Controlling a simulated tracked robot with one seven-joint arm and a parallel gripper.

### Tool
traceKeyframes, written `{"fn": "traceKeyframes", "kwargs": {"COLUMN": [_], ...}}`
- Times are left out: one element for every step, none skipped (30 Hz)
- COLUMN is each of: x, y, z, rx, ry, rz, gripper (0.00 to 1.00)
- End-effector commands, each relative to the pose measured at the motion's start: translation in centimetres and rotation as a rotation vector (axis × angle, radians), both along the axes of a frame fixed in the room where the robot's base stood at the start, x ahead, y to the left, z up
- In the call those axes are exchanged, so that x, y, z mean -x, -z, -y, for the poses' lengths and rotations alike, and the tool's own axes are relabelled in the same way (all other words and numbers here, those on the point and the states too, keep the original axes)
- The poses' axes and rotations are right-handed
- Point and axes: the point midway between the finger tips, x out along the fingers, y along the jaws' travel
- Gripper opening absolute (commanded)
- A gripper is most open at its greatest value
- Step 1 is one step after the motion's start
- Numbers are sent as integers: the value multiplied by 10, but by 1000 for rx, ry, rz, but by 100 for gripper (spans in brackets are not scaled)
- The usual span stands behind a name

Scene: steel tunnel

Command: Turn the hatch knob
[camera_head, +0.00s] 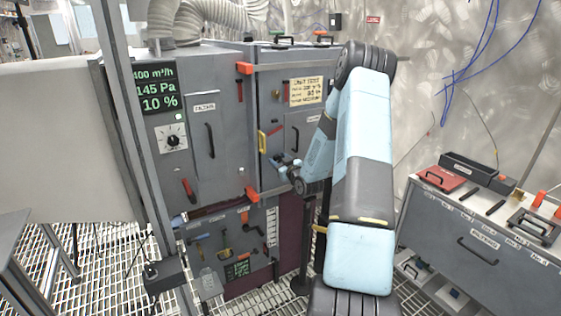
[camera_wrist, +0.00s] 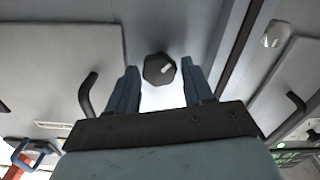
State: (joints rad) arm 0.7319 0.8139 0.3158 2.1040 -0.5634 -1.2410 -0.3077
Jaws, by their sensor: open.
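The hatch knob (camera_wrist: 160,69) is black and many-sided with a white mark, on a grey panel. In the wrist view it shows between the two dark blue fingers of my gripper (camera_wrist: 159,74), one finger on each side. The fingers are open, and a pale gap separates them from the knob. I cannot tell how far the tips are from the panel. In the head view my gripper (camera_head: 284,164) is at the lower part of the right cabinet door, and I cannot make out the knob there. The hatch (camera_wrist: 70,62) has a black bar handle (camera_wrist: 88,95).
The left cabinet has a green display (camera_head: 156,90), a dial (camera_head: 172,138) and a filter panel (camera_head: 204,142). A yellow handle (camera_head: 262,142) is close left of my gripper. A tool board (camera_head: 232,250) hangs below. A grey chest (camera_head: 480,240) stands at right.

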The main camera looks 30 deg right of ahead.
Motion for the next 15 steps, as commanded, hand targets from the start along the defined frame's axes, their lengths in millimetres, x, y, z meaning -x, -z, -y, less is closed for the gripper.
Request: {"fn": "traceKeyframes", "kwargs": {"x": [-2, -2, -3, -3, -3, -3, -3, -3, -3, -3, -3, -3, -3, -3, -3], "y": [0, 0, 0, 0, 0, 0, 0, 0, 0, 0, 0, 0, 0, 0, 0], "z": [0, 0, 0, 0, 0, 0, 0, 0, 0, 0, 0, 0, 0, 0, 0], "rx": [0, 0, 0, 0, 0, 0, 0, 0, 0, 0, 0, 0, 0, 0, 0], "ry": [0, 0, 0, 0, 0, 0, 0, 0, 0, 0, 0, 0, 0, 0, 0], "rz": [0, 0, 0, 0, 0, 0, 0, 0, 0, 0, 0, 0, 0, 0, 0], "gripper": [51, 51, 51, 51, 51, 51, 51, 51, 51, 50, 47, 43, 41, 38, 34]}}
